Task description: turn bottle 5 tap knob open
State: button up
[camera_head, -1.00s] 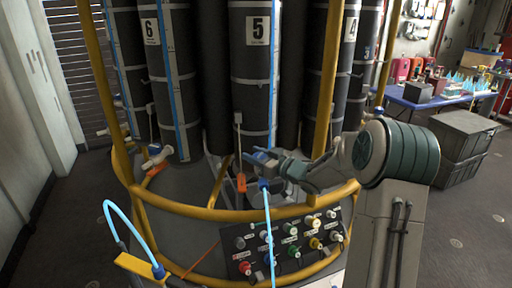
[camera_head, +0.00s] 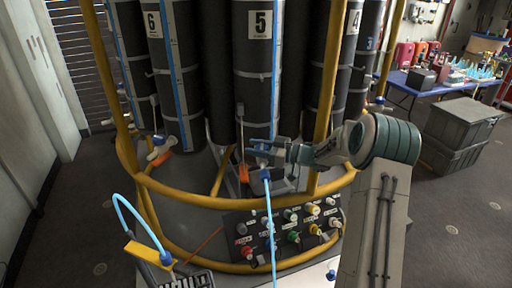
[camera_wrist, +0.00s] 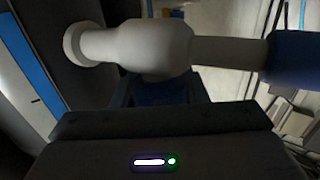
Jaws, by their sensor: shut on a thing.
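Bottle 5 (camera_head: 252,85) is a tall dark cylinder with a white "5" label, standing upright in the rack. My gripper (camera_head: 262,158) is at the foot of bottle 5, shut on its tap knob, which it mostly hides in the head view. In the wrist view the white tap body (camera_wrist: 140,45) runs across the top from the bottle's side, with a blue end piece (camera_wrist: 295,58) at the right. Dark blue between my jaws (camera_wrist: 158,92) lies just below the tap body. How far the knob is turned I cannot tell.
Yellow rack rails (camera_head: 200,199) curve around the bottles, and an upright yellow post (camera_head: 326,80) stands close to my arm. A light-blue hose (camera_head: 270,225) hangs below the tap before a panel of coloured connectors (camera_head: 285,236). Bottle 6 (camera_head: 175,85) stands to the left.

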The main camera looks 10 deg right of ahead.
jog(key=o, duration=1)
jog(key=shift+b+v, duration=0.75)
jog(key=shift+v, duration=3)
